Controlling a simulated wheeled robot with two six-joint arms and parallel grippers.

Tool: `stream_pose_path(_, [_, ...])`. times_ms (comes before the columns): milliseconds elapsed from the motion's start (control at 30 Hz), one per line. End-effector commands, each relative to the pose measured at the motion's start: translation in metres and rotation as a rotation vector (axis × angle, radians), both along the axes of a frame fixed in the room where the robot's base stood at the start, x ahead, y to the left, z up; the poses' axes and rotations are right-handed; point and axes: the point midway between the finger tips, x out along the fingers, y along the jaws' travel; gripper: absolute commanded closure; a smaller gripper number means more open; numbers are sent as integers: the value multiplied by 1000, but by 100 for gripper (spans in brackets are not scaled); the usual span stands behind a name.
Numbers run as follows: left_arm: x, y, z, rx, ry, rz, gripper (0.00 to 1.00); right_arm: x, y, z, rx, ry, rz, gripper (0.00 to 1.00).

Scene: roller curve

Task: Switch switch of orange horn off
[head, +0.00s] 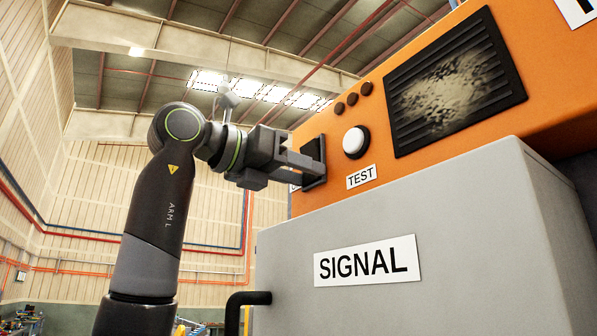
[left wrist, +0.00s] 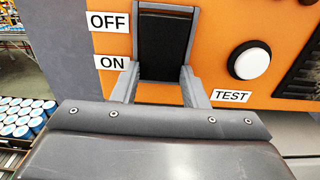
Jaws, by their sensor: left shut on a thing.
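The orange horn (head: 545,70) is a box with a dark grille, standing at the upper right of the head view. Its black switch (left wrist: 165,45) sits in a grey frame at the top middle of the left wrist view, with an OFF label (left wrist: 108,22) at upper left and an ON label (left wrist: 111,62) below it. My left gripper (head: 312,168) is at the switch. In the wrist view its grey fingers flank the lower part of the switch, shut on it. Which way the switch is tilted I cannot tell. My right gripper is not in view.
A white round button (head: 355,141) with a TEST label (head: 361,176) is just right of the switch. A grey SIGNAL cabinet (head: 470,220) with a black handle (head: 235,310) stands below. Several blue-and-white cans (left wrist: 25,115) show at the left of the wrist view.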

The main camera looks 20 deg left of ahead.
Motion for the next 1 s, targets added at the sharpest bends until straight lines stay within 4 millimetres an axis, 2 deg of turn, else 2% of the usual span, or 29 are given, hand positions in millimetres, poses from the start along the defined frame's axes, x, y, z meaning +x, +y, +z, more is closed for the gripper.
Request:
stream_pose_path(433, [-4,3,9,117,153,3,83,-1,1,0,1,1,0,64])
stream_pose_path(900, [-5,3,9,135,170,1,83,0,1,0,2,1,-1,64])
stream_pose_path(933, [-5,3,9,135,170,1,56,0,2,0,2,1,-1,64])
stream_pose_path(1000, [-5,3,9,136,171,1,47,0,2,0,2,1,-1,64])
